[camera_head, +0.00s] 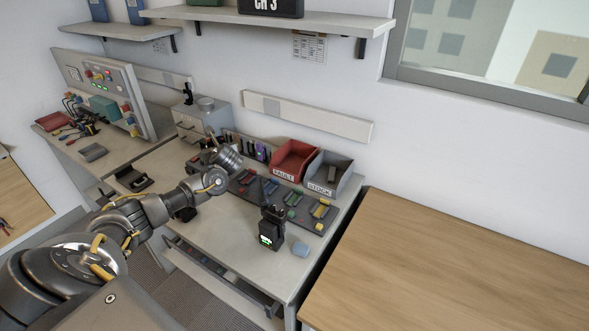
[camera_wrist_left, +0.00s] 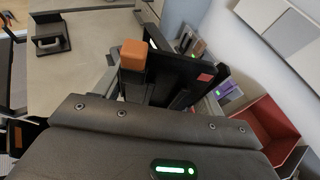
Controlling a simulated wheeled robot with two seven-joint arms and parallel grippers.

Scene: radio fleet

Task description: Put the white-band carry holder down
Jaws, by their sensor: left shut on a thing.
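My left gripper (camera_wrist_left: 170,68) is shut on a dark thing, taken as the white-band carry holder (camera_wrist_left: 165,85). My right gripper is not in view.
A red bin (camera_head: 293,158) and grey bin (camera_head: 330,175) stand behind. A black bracket-like piece (camera_head: 133,180) lies left. The wooden table (camera_head: 450,270) is bare.

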